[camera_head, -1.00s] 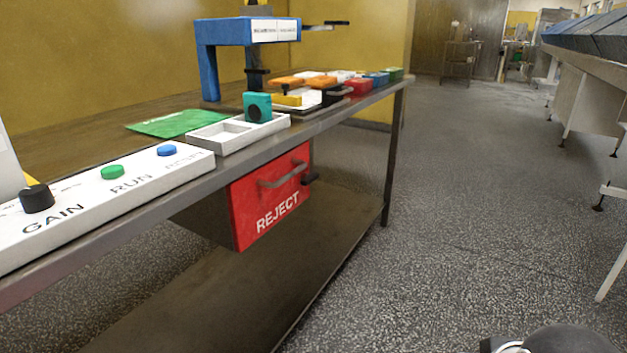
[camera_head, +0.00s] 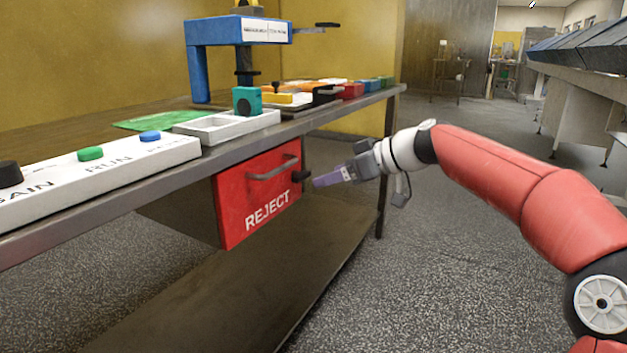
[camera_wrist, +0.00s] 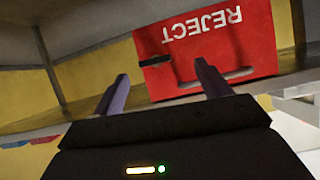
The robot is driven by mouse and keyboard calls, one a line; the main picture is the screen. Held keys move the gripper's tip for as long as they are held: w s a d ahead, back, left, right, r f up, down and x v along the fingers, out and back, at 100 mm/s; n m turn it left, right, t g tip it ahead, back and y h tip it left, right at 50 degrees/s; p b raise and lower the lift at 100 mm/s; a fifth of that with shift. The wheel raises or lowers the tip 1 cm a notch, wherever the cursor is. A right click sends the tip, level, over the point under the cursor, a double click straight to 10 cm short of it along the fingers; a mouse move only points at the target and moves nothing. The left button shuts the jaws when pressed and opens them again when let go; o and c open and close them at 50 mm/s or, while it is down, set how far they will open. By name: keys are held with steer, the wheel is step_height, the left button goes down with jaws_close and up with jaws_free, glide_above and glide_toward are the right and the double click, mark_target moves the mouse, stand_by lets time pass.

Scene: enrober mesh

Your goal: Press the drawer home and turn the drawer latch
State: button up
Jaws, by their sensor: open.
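The red drawer front marked REJECT (camera_head: 242,212) hangs under the bench top, with a grey bar handle (camera_head: 272,169) across it. Its dark box side shows at the left; how far out the drawer stands is unclear. A dark latch knob (camera_head: 300,175) sits at the drawer's right edge. My gripper (camera_head: 318,182) is open and empty, just right of the latch in the head view. In the wrist view the drawer front (camera_wrist: 255,40) appears upside down. The dark latch (camera_wrist: 155,60) lies beyond and between my parted fingertips (camera_wrist: 161,70), apparently without contact.
The bench top edge (camera_head: 150,178) runs just above the drawer, and a lower shelf (camera_head: 250,290) lies below. A bench leg (camera_head: 385,165) stands behind my gripper in the head view. Open floor (camera_head: 440,270) lies to the right.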

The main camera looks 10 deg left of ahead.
mark_target(302, 174)
steer(key=shift+y, duration=0.5)
steer(key=w+a, duration=0.1)
steer(key=a, duration=0.1)
steer(key=w+a+f, duration=0.1)
steer(key=a, duration=0.1)
steer(key=w+a, duration=0.1)
steer(key=a, duration=0.1)
steer(key=shift+w+f+p, duration=0.35)
steer(key=shift+p, duration=0.05)
steer(key=c, duration=1)
